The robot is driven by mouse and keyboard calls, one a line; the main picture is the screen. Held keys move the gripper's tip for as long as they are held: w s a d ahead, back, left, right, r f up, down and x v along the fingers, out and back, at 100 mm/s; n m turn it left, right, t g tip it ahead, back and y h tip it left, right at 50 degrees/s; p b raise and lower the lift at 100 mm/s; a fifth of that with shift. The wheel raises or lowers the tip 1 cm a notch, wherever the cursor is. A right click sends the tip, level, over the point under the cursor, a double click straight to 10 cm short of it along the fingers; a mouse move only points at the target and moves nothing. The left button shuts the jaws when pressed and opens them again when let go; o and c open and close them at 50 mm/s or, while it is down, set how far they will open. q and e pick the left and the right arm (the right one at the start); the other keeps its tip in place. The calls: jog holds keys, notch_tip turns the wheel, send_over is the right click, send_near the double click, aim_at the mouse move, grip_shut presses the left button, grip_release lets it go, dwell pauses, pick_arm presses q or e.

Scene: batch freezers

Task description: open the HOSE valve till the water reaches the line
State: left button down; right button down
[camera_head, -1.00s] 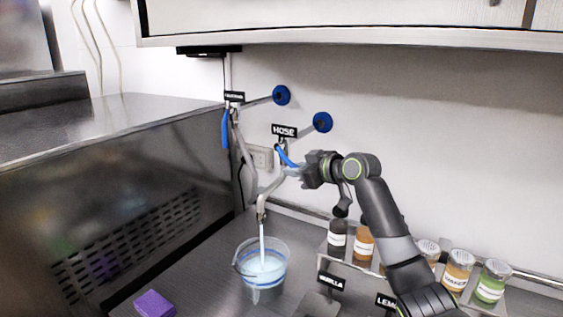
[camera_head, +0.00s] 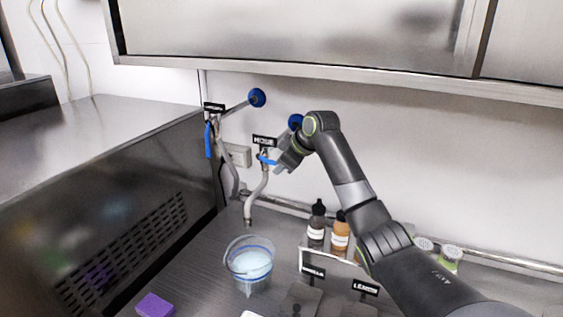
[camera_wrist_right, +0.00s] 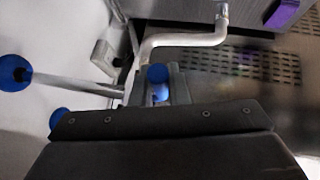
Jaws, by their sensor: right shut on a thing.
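The HOSE valve's blue lever (camera_head: 267,161) lies nearly level under its black HOSE label (camera_head: 264,141). My right gripper (camera_head: 281,166) is shut on the lever's end; the blue also shows between the fingers in the wrist view (camera_wrist_right: 158,74). The grey spout (camera_head: 248,217) bends down above the clear jug (camera_head: 238,283), and no stream shows below it. The jug holds pale blue water (camera_head: 251,264). A blue line runs around the jug near the water surface; I cannot tell the exact gap. My left gripper is out of view.
A second tap with a hanging blue lever (camera_head: 208,140) stands left of the HOSE valve. Dark and orange bottles (camera_head: 340,236) stand in a rack right of the jug. A purple sponge (camera_head: 155,305) lies at the front left. A steel cabinet (camera_head: 300,40) hangs above.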

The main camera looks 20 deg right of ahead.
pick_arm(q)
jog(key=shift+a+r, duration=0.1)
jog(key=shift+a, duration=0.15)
pick_arm(e)
jog(key=c, duration=1.4)
grip_release()
